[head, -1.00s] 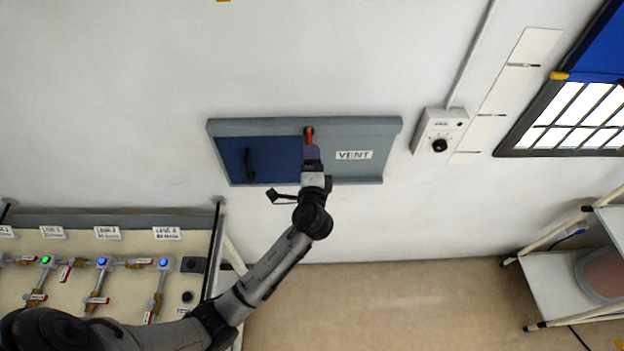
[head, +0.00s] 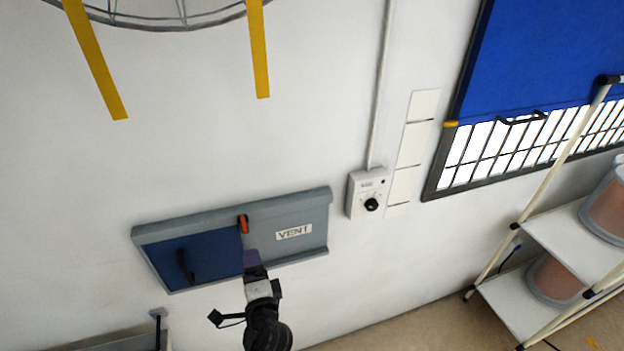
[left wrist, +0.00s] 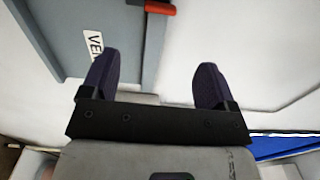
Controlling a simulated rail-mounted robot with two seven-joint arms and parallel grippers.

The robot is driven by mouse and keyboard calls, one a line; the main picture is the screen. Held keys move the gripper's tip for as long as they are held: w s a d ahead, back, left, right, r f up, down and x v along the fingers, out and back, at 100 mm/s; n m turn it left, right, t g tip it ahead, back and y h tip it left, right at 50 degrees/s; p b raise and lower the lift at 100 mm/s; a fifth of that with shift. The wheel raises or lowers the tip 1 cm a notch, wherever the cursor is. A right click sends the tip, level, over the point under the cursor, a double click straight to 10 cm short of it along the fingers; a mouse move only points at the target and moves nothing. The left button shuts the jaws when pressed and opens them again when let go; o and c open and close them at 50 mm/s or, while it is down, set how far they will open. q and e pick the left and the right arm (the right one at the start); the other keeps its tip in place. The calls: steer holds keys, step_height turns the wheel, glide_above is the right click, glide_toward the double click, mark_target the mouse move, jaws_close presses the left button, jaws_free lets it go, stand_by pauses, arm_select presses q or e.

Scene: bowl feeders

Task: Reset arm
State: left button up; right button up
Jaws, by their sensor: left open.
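My left gripper (head: 251,258) is in front of the lower edge of the grey vent panel (head: 290,215), below the red-orange handle (head: 243,224). In the left wrist view its two dark purple fingers (left wrist: 156,80) stand wide apart with nothing between them. The red handle (left wrist: 160,8) shows at the top of that view, beyond the fingertips and apart from them. The blue sliding door (head: 195,262) covers the left part of the vent panel and has a black grip (head: 185,266). My right gripper is in neither view.
A control box with a black knob (head: 368,193) is on the wall right of the vent. A barred window with a blue shutter (head: 545,50) is at the upper right. Yellow strips (head: 258,50) hang at the top.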

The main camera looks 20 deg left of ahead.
arm_select(q)
steer(key=s+d+f+n+g+h+p, duration=0.2)
steer(key=s+g+h, duration=0.1)
steer(key=s, duration=0.7)
steer(key=s+d+f+n+g+h+p, duration=0.2)
steer(key=s+f+n+g+h+p, duration=0.1)
steer(key=s, duration=0.7)
steer(key=s+d+f+n+g+h+p, duration=0.2)
steer(key=s+n+g+h, duration=0.1)
steer(key=s, duration=0.7)
steer(key=g+h, duration=0.1)
steer(key=h, duration=0.1)
steer(key=shift+s+d+f+h+p, duration=0.2)
steer(key=shift+d+h+p, duration=0.1)
steer(key=shift+d+p, duration=0.1)
